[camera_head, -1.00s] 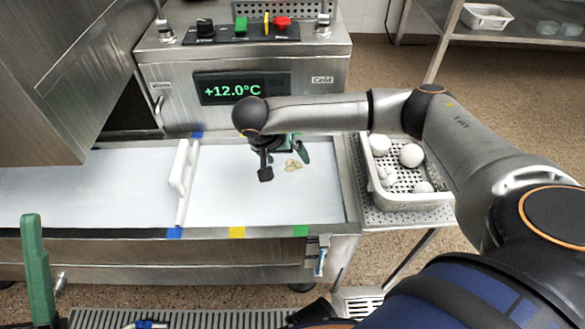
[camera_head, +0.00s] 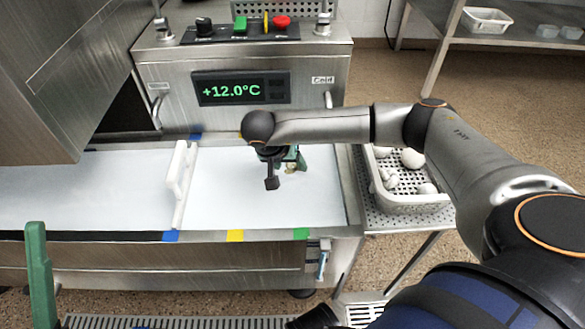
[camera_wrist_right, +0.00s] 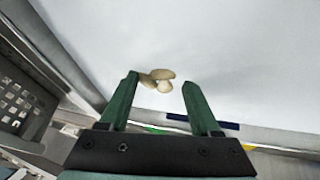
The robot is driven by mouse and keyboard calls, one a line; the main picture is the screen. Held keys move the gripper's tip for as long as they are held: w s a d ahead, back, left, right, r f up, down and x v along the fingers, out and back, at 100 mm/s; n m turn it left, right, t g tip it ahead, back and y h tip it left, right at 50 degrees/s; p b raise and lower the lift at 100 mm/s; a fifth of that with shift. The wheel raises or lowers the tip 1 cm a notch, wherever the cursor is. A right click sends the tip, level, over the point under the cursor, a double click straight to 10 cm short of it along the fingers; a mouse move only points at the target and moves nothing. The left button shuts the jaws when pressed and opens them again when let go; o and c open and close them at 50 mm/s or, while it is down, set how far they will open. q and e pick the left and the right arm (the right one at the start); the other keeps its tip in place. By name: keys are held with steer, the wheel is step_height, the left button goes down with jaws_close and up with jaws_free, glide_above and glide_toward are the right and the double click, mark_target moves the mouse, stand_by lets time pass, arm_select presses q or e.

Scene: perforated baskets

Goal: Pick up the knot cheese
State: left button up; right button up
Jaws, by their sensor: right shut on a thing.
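The knot cheese (camera_head: 291,169) is a small, pale tan, lobed piece over the right part of the white work surface. It is partly hidden behind my right gripper in the head view. In the right wrist view the knot cheese (camera_wrist_right: 160,76) sits between the tips of the two green fingers. My right gripper (camera_head: 286,172) points down and is shut on it, at or just above the surface. It also shows in the right wrist view (camera_wrist_right: 163,84). A green finger of my left gripper (camera_head: 38,270) stands at the lower left edge; its opening cannot be judged.
A white upright divider (camera_head: 180,180) crosses the work surface to the left. The metal machine (camera_head: 300,62) with a display rises behind. The white surface around the cheese is clear.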

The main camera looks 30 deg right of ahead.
steer(key=c, duration=0.6)
steer(key=shift+o, duration=0.2)
steer(key=shift+r, duration=0.1)
